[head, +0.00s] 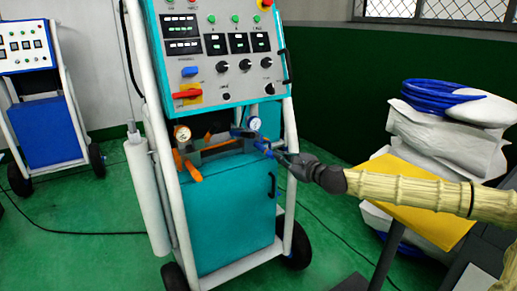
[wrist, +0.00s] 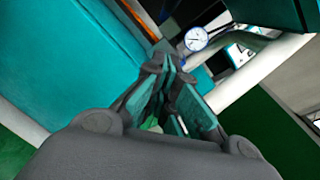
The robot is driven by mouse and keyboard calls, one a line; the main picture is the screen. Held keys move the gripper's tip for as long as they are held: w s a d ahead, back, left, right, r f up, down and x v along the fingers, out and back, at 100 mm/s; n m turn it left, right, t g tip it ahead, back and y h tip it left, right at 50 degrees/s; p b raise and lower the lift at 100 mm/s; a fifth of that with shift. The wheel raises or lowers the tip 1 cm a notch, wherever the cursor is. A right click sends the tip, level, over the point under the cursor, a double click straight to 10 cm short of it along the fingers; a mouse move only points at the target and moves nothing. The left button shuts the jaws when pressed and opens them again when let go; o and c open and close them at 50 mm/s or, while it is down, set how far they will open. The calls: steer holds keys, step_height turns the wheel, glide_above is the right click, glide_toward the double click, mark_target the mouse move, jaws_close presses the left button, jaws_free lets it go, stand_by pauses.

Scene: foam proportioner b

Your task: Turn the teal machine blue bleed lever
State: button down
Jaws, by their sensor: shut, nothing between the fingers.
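The teal machine (head: 233,205) stands upright in the middle of the head view, with two round gauges and a manifold in the recess below its panel. A blue lever part (head: 243,132) shows there beside the right gauge (head: 254,123), partly mixed with my gripper's outline. My gripper (head: 266,149) reaches in from the right, with its fingertips at the front of the recess, close to the blue part; I cannot tell whether they touch. In the wrist view the fingers (wrist: 170,65) are shut and empty, with the gauge (wrist: 196,39) just beyond. The blue lever is not clear there.
Orange handles (head: 190,168) sit left of the gripper. The panel (head: 215,55) overhangs the recess and carries a red-and-yellow switch (head: 187,95) and a blue knob (head: 189,71). White frame tubes flank the machine. White sacks (head: 440,140) with blue hose stand at right.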

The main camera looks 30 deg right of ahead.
mark_target(242, 135)
steer(key=shift+w+a+f+b, duration=0.15)
steer(key=shift+w+b, duration=0.5)
steer(key=shift+w, duration=0.3)
steer(key=shift+w+a+f+b, duration=0.2)
steer(key=shift+w+b, duration=0.5)
steer(key=shift+w, duration=0.3)
steer(key=shift+w+a+f+b, duration=0.15)
steer(key=shift+w+b, duration=0.5)
steer(key=shift+w, duration=0.3)
steer(key=shift+w+a+r+b, duration=0.25)
steer(key=shift+w+a+r, duration=0.45)
steer(key=shift+w+r, duration=0.2)
steer(key=shift+w+a+r+b, duration=0.2)
steer(key=shift+w+a+r, duration=0.55)
steer(key=shift+w, duration=0.25)
steer(key=shift+r, duration=0.1)
